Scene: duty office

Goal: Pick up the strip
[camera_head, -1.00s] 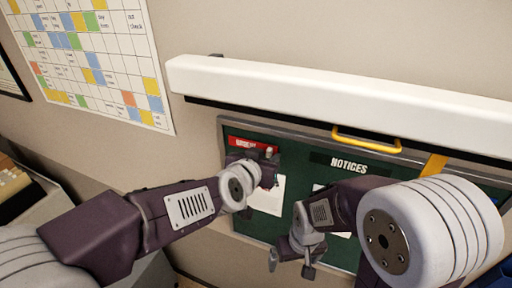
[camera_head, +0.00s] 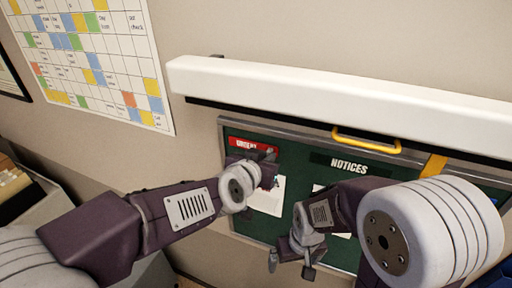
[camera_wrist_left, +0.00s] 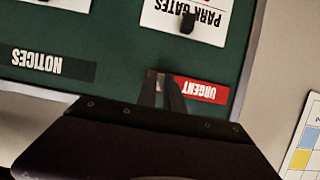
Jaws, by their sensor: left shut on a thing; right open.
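The red strip marked URGENT (camera_head: 246,144) is at the upper left of the green notice board (camera_head: 300,150). It also shows in the left wrist view (camera_wrist_left: 205,91), where the fingers overlap its end. My left gripper (camera_head: 268,154) is shut on the strip at that end; the fingers also show in the left wrist view (camera_wrist_left: 166,92). They hide part of the strip, and I cannot tell whether it is clear of the board. My right gripper (camera_head: 290,268) is open and empty, low in front of the board.
A dark NOTICES strip (camera_head: 349,164) is on the board. A white notice (camera_wrist_left: 185,18) with a black fastener hangs there too. A long white housing (camera_head: 330,92) and a yellow handle (camera_head: 366,140) are above the board. A coloured wall chart (camera_head: 85,60) is at left.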

